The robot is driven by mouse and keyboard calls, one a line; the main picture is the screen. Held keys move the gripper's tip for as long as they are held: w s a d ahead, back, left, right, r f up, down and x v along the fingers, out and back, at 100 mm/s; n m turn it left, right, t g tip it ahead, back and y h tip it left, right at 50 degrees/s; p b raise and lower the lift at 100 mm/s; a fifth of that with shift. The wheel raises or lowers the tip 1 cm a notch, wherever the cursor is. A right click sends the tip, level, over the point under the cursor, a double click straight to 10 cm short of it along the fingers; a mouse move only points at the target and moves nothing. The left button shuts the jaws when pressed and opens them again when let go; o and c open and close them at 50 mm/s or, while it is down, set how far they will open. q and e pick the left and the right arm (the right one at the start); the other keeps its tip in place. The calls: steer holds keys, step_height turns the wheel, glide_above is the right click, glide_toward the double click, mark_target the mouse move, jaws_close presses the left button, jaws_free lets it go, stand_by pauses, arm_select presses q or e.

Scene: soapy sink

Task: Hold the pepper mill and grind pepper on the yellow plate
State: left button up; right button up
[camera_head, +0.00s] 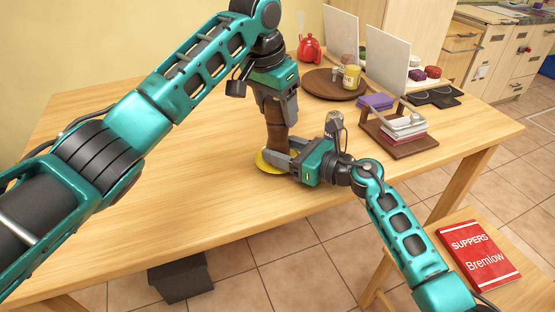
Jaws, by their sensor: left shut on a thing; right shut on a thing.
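The pepper mill (276,128) is a dark brown wooden cylinder, upright above the yellow plate (262,162) on the wooden table. My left gripper (278,112) points down and is shut on the mill's upper part, hiding its top. My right gripper (284,158) comes in from the right and is shut on the mill's lower part. The gripper and mill hide much of the plate. Any gap between mill and plate cannot be made out, and no ground pepper can be made out.
A red kettle (309,48) stands at the back. A round dark board (334,86) holds a yellow jar (351,77). A wooden napkin holder (398,137) stands right of my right gripper. A red book (477,258) lies on a stool. The table's left side (190,180) is clear.

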arm_select(q)
steer(key=m+g, duration=0.1)
steer(key=m, duration=0.4)
steer(key=shift+h, duration=0.4)
steer(key=n+t, duration=0.1)
steer(key=n, duration=0.4)
steer(key=shift+s+d+n+y, duration=0.1)
steer(key=shift+d+n+y, duration=0.05)
steer(key=shift+n+y, duration=0.2)
steer(key=n, duration=0.2)
steer(key=n+y, duration=0.1)
steer(key=n, duration=0.2)
steer(key=shift+n+t+y, duration=0.25)
steer(key=shift+n+t, duration=0.1)
steer(key=shift+t, duration=0.05)
steer(key=shift+a, duration=0.2)
